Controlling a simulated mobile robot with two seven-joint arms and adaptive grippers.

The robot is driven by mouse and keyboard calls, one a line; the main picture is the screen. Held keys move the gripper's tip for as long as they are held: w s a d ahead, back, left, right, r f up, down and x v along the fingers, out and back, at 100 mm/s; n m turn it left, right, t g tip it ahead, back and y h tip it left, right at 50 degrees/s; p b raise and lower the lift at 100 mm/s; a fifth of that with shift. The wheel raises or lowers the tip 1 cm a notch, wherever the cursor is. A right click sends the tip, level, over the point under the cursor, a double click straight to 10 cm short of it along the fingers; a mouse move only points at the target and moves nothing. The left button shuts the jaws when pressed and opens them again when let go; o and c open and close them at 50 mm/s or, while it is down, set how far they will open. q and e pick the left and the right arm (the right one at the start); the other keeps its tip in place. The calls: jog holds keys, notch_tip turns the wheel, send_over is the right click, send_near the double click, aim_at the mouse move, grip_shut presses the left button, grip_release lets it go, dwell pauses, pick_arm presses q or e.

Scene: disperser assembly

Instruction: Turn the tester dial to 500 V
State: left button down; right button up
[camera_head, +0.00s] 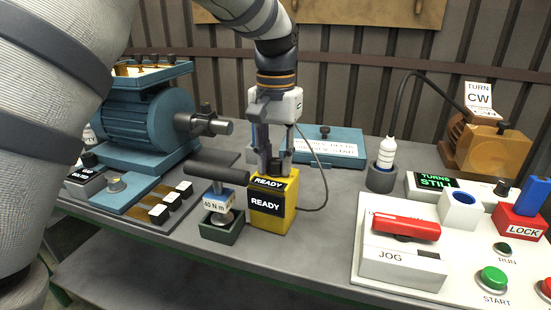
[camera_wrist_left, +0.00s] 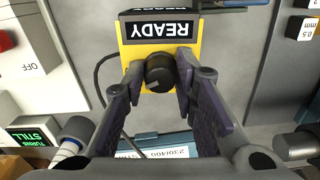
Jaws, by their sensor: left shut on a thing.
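The yellow tester (camera_head: 270,226) stands on the bench in the middle of the head view, with READY on its dark displays. It also shows at the top of the left wrist view (camera_wrist_left: 131,54). Its black round dial (camera_wrist_left: 159,72) sits on its top face, with a pale mark near its edge. My left gripper (camera_head: 273,167) reaches down from above, and its fingers are shut on the dial from both sides. The fingers partly hide the dial, and I cannot read any voltage setting around it. My right gripper is not in view.
A torque tool marked 40 N m (camera_head: 218,199) stands in a dark green holder just left of the tester. A blue motor (camera_head: 140,122) is at left. A white control panel (camera_head: 400,262) is at right. A dark cable curves beside the tester.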

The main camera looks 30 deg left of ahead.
aim_at(276, 160)
pick_arm(q)
jog(key=shift+m, duration=0.4)
jog(key=c, duration=1.3)
grip_release()
notch_tip(276, 160, up, 12)
